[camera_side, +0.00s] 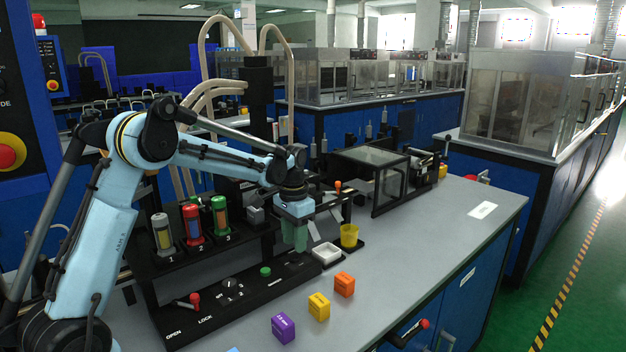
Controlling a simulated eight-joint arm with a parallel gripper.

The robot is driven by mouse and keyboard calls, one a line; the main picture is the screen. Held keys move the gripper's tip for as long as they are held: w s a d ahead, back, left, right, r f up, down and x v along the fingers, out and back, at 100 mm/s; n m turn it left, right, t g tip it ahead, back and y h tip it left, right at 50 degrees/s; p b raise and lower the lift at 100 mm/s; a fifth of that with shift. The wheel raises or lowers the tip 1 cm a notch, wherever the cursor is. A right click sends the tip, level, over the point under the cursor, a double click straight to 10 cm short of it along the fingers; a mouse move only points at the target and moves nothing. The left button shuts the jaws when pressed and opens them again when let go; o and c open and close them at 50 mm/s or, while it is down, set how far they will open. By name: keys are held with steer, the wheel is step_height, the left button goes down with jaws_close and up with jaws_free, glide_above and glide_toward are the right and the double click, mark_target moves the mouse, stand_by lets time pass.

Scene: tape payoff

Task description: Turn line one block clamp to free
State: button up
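My gripper (295,238) hangs down at the end of my pale blue arm, over the right end of a black control panel (285,283). A red-knobbed lever (194,300) sits at the panel's left end, by the words OPEN and LOCK. A small orange-topped part (338,187) stands on the bench fixture behind my gripper. I cannot tell which part is the line one block clamp; no label for it is readable.
Numbered canisters, grey (162,234), red (192,224) and green (220,217), stand behind the panel. A white tray (327,253) and yellow cup (349,235) are right of my gripper. Purple (283,327), yellow (319,306) and orange (344,284) blocks lie in front. The right benchtop is mostly clear.

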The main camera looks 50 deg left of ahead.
step_height(320, 180, up, 10)
steer(key=shift+f, duration=0.2)
stand_by(0.3)
steer(key=s+d+r+t, duration=0.2)
steer(key=s+d+t, duration=0.2)
steer(key=s+d, duration=0.45)
steer(key=s+d+f+t, duration=0.3)
steer(key=s+d+f, duration=0.2)
steer(key=s+d, duration=0.1)
steer(key=shift+s+d, duration=0.25)
steer(key=shift+s, duration=0.55)
